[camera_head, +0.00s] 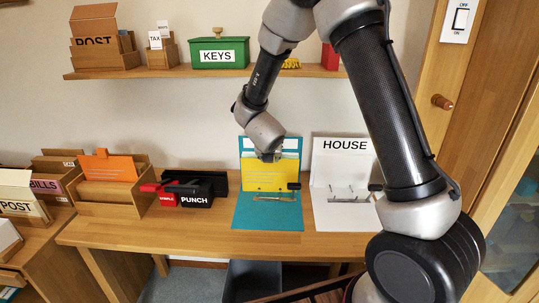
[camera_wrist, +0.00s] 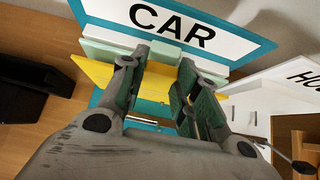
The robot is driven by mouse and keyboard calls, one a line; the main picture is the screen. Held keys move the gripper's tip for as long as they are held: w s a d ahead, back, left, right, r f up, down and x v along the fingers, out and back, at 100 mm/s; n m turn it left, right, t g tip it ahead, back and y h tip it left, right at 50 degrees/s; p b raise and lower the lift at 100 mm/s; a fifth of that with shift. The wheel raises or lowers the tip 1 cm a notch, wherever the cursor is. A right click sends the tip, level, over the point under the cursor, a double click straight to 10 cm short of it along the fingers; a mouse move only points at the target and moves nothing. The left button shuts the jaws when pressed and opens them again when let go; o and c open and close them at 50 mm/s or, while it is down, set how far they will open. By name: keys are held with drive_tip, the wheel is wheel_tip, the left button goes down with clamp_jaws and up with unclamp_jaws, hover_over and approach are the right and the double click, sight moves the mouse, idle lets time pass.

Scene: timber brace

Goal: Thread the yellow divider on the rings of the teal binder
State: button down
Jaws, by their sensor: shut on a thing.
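The teal binder (camera_head: 283,216) lies open on the desk, its back cover upright against the wall. In the wrist view its teal cover (camera_wrist: 98,8) carries a CAR label. Metal rings (camera_head: 273,198) show low on it, near the yellow sheet's lower edge. The yellow divider (camera_head: 262,178) stands upright in front of the back cover. My gripper (camera_head: 268,157) is shut on its upper part. In the wrist view the divider (camera_wrist: 150,85) passes between the fingers (camera_wrist: 160,78). Whether the rings pass through its holes cannot be told.
A white HOUSE binder (camera_head: 330,210) stands open close on the right. A black PUNCH box (camera_head: 197,201) with red parts and a wooden box with an orange card (camera_head: 108,166) are left. A shelf (camera_head: 160,72) with boxes hangs above. The desk's front strip (camera_head: 170,235) is clear.

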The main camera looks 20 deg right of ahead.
drive_tip(key=shift+w+d, duration=0.1)
drive_tip(key=shift+w, duration=0.15)
drive_tip(key=shift+d, duration=0.1)
drive_tip(key=shift+g, duration=0.5)
drive_tip(key=shift+w, duration=0.25)
idle(0.6)
drive_tip(key=c, duration=0.5)
unclamp_jaws()
drive_tip(key=shift+r, duration=4.05)
